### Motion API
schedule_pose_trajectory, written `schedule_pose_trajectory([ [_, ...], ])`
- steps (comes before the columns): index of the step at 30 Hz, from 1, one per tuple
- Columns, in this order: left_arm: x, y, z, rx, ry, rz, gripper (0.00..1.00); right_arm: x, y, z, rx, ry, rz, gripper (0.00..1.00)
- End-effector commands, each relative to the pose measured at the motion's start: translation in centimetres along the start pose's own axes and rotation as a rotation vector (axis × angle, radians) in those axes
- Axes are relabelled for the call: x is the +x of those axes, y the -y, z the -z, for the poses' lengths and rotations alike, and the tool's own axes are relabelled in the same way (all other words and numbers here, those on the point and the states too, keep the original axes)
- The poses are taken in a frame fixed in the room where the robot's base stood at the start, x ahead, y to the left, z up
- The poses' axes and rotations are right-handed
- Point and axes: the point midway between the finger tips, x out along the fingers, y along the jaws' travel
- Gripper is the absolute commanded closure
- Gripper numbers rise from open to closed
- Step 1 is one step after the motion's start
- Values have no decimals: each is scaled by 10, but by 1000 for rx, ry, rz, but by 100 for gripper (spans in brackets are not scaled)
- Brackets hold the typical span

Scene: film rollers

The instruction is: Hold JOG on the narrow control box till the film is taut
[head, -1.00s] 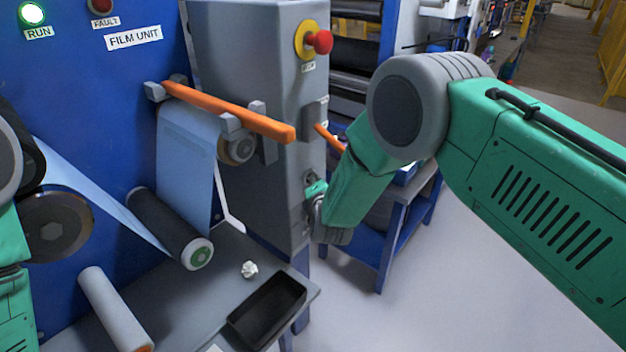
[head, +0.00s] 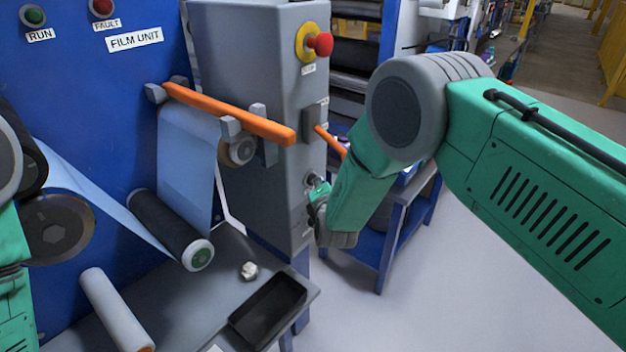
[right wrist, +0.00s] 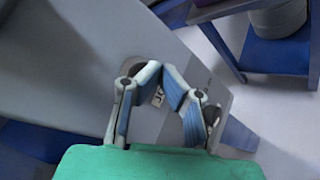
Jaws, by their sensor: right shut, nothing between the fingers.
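The narrow control box on the grey cabinet's right face is mostly behind my right gripper (head: 317,192) in the head view. In the right wrist view it is a grey plate (right wrist: 219,94) with a partly hidden label and a dark round button (right wrist: 211,115). My right gripper (right wrist: 161,70) is shut and empty in front of this plate; contact with a button cannot be made out. The blue film (head: 187,165) hangs flat below the orange bar, and its lower run (head: 95,205) looks straight to the dark roller (head: 170,228). My left gripper is out of view.
An orange bar (head: 225,112) juts across the cabinet (head: 225,45). A red stop button (head: 320,44) sits above. A blue stand (head: 398,235) is behind my right arm.

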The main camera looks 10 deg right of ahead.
Motion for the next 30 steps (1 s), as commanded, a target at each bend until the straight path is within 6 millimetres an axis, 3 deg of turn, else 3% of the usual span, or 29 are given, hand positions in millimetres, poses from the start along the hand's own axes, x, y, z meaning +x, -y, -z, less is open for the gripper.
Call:
schedule_pose_trajectory([
  [14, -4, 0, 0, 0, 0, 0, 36, -6, 5, -5, -1, 0, 1, 100],
  [30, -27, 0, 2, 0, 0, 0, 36, -38, 28, -29, -2, 0, 1, 100],
])
